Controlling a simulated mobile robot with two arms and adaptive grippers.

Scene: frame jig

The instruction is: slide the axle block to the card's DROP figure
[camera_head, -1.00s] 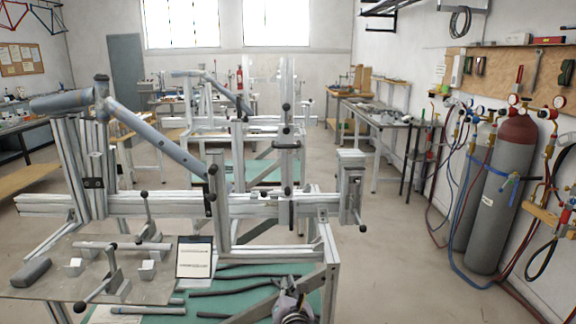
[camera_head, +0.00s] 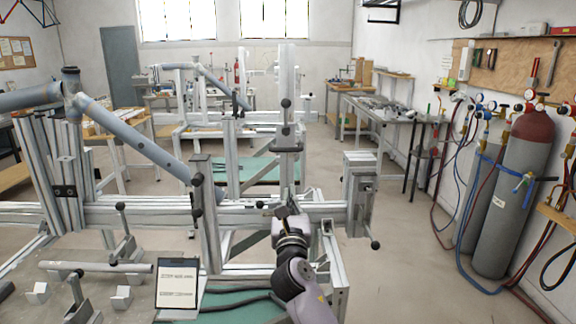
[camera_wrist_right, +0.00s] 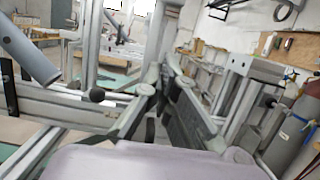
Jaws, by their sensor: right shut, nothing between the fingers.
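The jig has an upright metal post (camera_head: 286,85) on its long horizontal rail (camera_head: 130,214). A small block with dark knobs (camera_head: 286,143) sits partway up this post, and I take it for the axle block. The card (camera_head: 177,284) stands on a clipboard at the lower front; its print is too small to read. My right gripper (camera_head: 288,200) is near the post's foot, below the block and apart from it. In the right wrist view its fingers (camera_wrist_right: 162,78) are shut and empty. My left gripper is out of view.
A boxy metal end carriage (camera_head: 359,168) with a knob is at the rail's right end. A blue-grey frame tube (camera_head: 130,135) slants down to a short post left of my gripper. Gas cylinders (camera_head: 518,200) stand at the right wall. The floor between is clear.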

